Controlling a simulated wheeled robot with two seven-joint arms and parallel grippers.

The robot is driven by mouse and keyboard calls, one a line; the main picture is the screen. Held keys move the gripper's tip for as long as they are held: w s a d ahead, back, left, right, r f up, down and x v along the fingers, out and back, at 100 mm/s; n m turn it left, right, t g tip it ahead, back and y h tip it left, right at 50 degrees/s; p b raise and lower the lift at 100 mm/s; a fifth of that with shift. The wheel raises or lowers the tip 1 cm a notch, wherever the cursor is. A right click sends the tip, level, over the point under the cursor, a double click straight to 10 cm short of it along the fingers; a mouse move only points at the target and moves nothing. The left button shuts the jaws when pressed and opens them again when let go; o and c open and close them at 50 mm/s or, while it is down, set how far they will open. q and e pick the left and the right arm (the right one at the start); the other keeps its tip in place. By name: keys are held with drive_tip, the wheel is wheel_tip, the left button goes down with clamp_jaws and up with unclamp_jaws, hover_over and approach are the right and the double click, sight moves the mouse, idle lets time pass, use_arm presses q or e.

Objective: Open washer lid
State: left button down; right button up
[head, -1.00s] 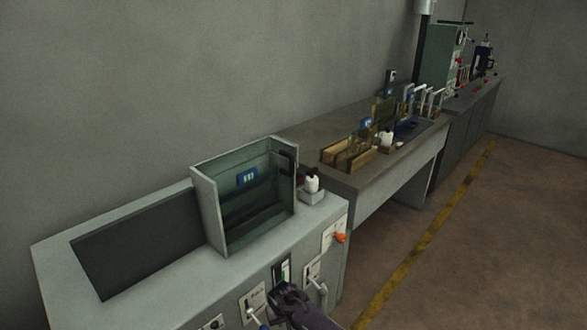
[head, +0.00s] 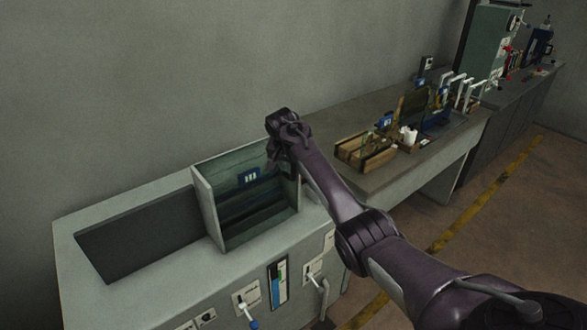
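The washer (head: 240,272) is a pale grey-green cabinet with a control panel on its front. A box-shaped hood (head: 208,206) with a dark green inside and a small blue label stands upright on its top. I cannot tell whether this hood is the lid. Left of it is a dark rectangular area (head: 140,240) in the top. My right arm reaches in from the lower right, and its dark gripper (head: 275,160) shows at the hood's upper right edge. Contact and the fingertips' opening are unclear. The arm hides the washer top's right end. My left gripper is not in view.
Levers (head: 247,310) and a blue-and-white gauge (head: 278,284) are on the washer's front. A workbench (head: 365,190) with wooden trays (head: 362,153) and frames stands behind to the right. A yellow line (head: 515,165) crosses the open floor.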

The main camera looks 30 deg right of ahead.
sight(294, 172)
drive_tip(key=x, duration=0.3)
drive_tip(key=shift+d, duration=0.3)
drive_tip(key=shift+f, duration=0.3)
clamp_jaws()
